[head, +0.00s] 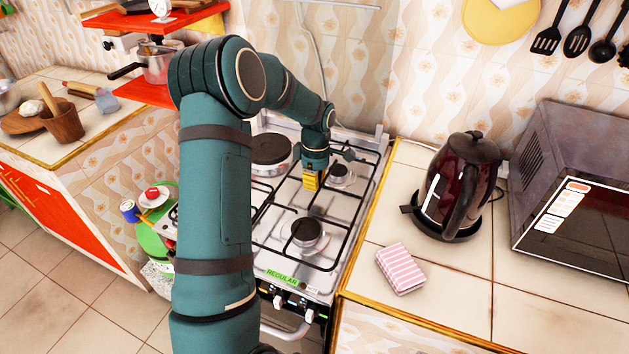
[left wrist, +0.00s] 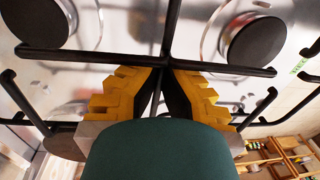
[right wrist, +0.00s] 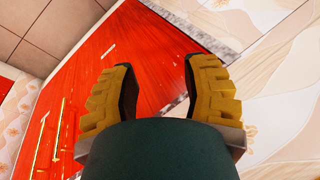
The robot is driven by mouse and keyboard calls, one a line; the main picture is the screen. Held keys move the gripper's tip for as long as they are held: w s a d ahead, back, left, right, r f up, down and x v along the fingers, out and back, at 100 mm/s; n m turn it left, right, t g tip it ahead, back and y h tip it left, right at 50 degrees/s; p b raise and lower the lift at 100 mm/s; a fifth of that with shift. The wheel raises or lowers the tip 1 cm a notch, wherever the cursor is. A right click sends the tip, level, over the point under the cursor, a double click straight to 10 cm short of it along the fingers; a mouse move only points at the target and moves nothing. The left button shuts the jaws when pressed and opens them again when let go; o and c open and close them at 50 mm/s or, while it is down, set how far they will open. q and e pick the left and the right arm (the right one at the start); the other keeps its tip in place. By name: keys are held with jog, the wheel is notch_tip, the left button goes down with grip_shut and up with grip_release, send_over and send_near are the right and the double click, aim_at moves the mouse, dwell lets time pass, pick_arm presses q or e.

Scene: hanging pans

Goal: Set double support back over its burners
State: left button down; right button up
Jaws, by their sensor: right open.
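The double support (left wrist: 100,57), a black wire grate, lies across the right side of the stove top. In the left wrist view, its bars cross right at the fingertips of my left gripper (left wrist: 160,72). The fingers are closed together around a bar there. In the head view, my left gripper (head: 311,181) points down between the back burner (head: 341,172) and front burner (head: 305,232). Round burner caps show to either side in the left wrist view. I cannot tell whether the support's feet touch the stove. My right gripper (right wrist: 158,78) is open and empty.
A large round burner plate (head: 270,149) is at the stove's back left. The counter to the right holds a kettle (head: 455,185), a striped pink cloth (head: 401,269) and a microwave (head: 575,190). My right gripper is near a red panel (right wrist: 150,50) and tiled wall.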

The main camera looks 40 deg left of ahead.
pick_arm(q)
jog(key=shift+f+b, duration=1.2)
jog(key=shift+f, duration=0.7)
jog(key=shift+f, duration=0.1)
jog(key=c, duration=1.1)
grip_release()
jog(key=shift+o, duration=0.2)
jog(key=shift+f, duration=0.1)
notch_tip(320, 180, up, 12)
jog(key=w, duration=0.1)
jog(key=shift+a, duration=0.2)
